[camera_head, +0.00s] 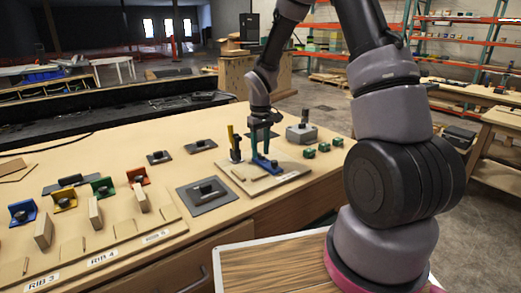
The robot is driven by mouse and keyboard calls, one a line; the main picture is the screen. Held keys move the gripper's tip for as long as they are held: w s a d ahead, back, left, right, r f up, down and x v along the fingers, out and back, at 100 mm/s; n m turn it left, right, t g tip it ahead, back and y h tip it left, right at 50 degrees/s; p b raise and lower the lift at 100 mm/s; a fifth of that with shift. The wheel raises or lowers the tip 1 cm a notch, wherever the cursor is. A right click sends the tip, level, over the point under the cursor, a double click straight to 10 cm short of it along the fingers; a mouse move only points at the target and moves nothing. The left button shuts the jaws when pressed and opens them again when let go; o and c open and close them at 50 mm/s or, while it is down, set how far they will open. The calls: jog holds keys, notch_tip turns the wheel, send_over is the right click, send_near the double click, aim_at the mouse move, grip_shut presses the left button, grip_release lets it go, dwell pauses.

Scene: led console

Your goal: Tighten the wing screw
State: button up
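My gripper (261,124) points down over a small fixture on the workbench, right of the picture's centre. Below it stands a blue bracket (268,163) on a light wooden base plate (290,170). Teal upright parts show between the gripper and the bracket. A yellow-and-black upright piece (233,143) stands just left of the gripper. I cannot pick out the wing screw; it is too small or hidden by the gripper. Whether the fingers are open or shut on something is too small to tell.
A grey box with a knob (302,133) and several green blocks (310,153) are right of the fixture. A dark plate with a handle (206,194) lies to its left. Coloured brackets and wooden ribs fill the bench's left front (62,200).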

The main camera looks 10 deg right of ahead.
aim_at(260, 154)
notch_tip(260, 154, up, 11)
dwell(0.5)
jog(key=shift+f, duration=0.1)
jog(key=s+d+r+m+t, duration=0.35)
jog(key=s+r, duration=0.65)
jog(key=r, duration=0.4)
jog(key=s+d+r+m+t+y, duration=0.1)
jog(key=s+r+m, duration=0.1)
jog(key=s, duration=0.4)
jog(key=s+d+r+m+t+y, duration=0.1)
jog(key=s+r+m+t, duration=0.1)
jog(key=s, duration=0.5)
notch_tip(260, 154, up, 2)
jog(key=shift+s+d+r+m, duration=0.2)
jog(key=shift+d+m, duration=0.2)
jog(key=shift+m, duration=0.15)
